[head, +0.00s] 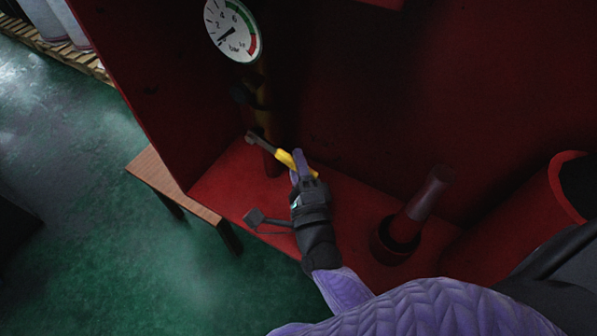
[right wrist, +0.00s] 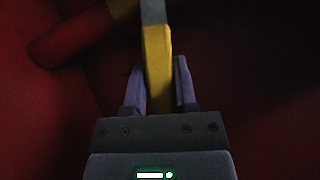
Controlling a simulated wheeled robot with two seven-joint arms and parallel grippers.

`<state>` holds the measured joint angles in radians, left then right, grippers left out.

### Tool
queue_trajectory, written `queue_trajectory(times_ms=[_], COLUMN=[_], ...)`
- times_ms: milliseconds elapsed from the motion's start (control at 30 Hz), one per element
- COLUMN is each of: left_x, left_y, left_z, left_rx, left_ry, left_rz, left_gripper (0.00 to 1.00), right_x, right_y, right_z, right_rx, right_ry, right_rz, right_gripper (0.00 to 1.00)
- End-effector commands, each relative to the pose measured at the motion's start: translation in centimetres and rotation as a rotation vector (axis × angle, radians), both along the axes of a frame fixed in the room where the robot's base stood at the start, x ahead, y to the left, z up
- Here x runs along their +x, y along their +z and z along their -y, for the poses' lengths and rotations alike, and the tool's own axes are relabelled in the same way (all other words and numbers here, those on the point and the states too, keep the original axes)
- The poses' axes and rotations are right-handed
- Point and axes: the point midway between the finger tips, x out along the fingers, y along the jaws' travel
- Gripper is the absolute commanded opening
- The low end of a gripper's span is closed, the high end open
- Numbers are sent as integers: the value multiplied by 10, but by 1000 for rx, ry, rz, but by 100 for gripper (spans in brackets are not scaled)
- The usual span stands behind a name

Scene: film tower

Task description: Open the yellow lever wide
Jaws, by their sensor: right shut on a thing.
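The yellow lever (head: 284,158) sticks out from a dark vertical pipe inside a red cabinet in the head view. Its grey metal end joins the pipe and its yellow handle points down to the right. My right gripper (head: 303,172) is at the yellow handle, with its fingers around it. In the right wrist view the lever (right wrist: 157,70) runs between the two purple fingers of the right gripper (right wrist: 160,85), which are shut on it. My left gripper does not show in either view.
A round pressure gauge (head: 231,30) sits on the pipe above the lever. A red hose fitting (head: 425,200) stands on the cabinet floor to the right. A small wooden table (head: 172,185) is at the left on the green floor (head: 90,240). Red walls enclose the lever.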

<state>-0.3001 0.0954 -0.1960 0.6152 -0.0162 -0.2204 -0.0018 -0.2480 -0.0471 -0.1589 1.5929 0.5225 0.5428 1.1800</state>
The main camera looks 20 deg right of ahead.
Motion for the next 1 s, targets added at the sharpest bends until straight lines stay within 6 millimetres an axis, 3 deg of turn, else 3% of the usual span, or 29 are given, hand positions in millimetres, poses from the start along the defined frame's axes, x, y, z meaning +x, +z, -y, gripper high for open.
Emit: queue_trajectory(times_ms=[33, 100, 400, 600, 1000], left_x=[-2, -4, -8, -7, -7], left_y=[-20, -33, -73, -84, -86], left_z=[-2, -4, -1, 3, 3], left_rx=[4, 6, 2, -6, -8], left_ry=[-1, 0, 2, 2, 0], left_rz=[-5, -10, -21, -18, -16], left_gripper=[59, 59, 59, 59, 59], right_x=[1, 2, 8, 10, 10], right_y=[-14, -18, -28, -29, -27], right_z=[-1, -2, -6, -8, -8], right_rx=[19, 51, 151, 186, 197], right_ry=[1, 2, 0, 1, 1], right_rz=[25, 63, 192, 234, 248], right_gripper=[0, 0, 0, 0, 0])
